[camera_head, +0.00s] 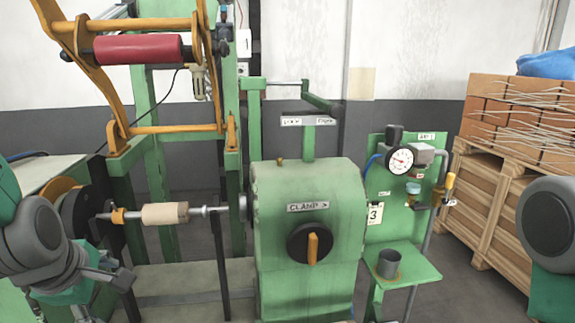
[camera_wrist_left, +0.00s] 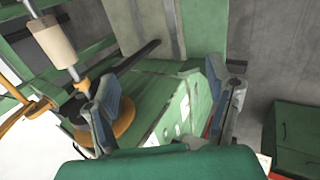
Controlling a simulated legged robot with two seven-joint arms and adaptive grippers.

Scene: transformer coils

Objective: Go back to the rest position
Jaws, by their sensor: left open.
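My left gripper (camera_head: 112,272) is at the lower left of the head view, below and left of the tan cylinder (camera_head: 165,213) on the horizontal spindle. In the left wrist view its two fingers (camera_wrist_left: 168,105) stand wide apart with nothing between them. Behind the fingers are the green machine body and an orange disc (camera_wrist_left: 125,118). The tan cylinder also shows at the upper left of the wrist view (camera_wrist_left: 52,40), apart from the fingers. Of my right arm only a dark round joint and a green part show at the right edge; its gripper is out of view.
The green clamp housing (camera_head: 308,205) with a black and orange knob (camera_head: 311,244) stands in the middle. A red roller (camera_head: 138,48) hangs on an orange frame above. A gauge panel (camera_head: 400,190) with a grey cup (camera_head: 389,263) is at right. Wooden crates (camera_head: 500,200) stand behind.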

